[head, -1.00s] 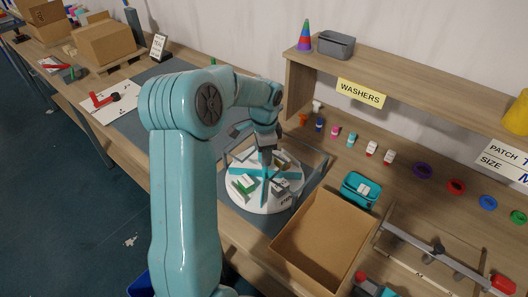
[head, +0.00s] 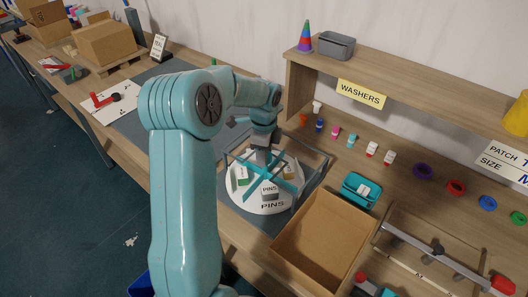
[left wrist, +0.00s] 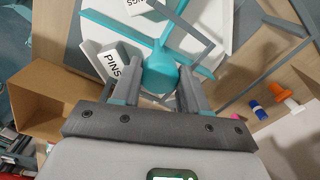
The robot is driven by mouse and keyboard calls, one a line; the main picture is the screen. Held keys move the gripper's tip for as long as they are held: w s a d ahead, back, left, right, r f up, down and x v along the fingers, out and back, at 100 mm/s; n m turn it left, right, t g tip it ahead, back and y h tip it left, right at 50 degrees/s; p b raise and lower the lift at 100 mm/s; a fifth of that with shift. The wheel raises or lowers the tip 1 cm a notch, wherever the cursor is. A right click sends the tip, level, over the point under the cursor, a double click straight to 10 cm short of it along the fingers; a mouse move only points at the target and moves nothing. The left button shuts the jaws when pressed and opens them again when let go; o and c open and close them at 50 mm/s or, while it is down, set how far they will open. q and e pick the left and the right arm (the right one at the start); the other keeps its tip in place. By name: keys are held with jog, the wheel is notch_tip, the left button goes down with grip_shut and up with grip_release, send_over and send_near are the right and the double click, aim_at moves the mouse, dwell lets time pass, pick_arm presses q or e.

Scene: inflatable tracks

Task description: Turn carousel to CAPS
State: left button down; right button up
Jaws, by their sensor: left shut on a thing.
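The carousel (head: 243,203) is a round white disc with teal cross dividers and small labelled boxes, on the bench in front of my left arm. The word PINS on its rim faces the front, and a box marked PINS (head: 270,190) stands just behind it. No CAPS label can be read. My left gripper (head: 263,157) points down over the carousel's middle. In the left wrist view its fingers (left wrist: 155,92) are shut on the teal central knob (left wrist: 162,74). The far boxes are partly hidden by the gripper. My right gripper is out of view.
Grey bars (head: 307,151) frame the carousel. An open cardboard box (head: 325,236) stands close at its front right, with a teal container (head: 360,189) beyond. Several small bottles (head: 371,148) line the back, under the shelf marked WASHERS (head: 361,93).

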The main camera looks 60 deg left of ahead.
pick_arm(q)
jog(key=shift+w+r+m, duration=0.1)
jog(key=shift+w+m, duration=0.05)
jog(key=shift+m, duration=2.05)
jog(key=shift+m+p, duration=0.4)
jog(key=shift+m, duration=4.4)
jog(key=shift+m+p, duration=0.35)
jog(key=shift+m, duration=1.25)
jog(key=shift+m+h, duration=0.3)
jog(key=shift+m, duration=0.3)
jog(key=c, duration=0.6)
grip_release()
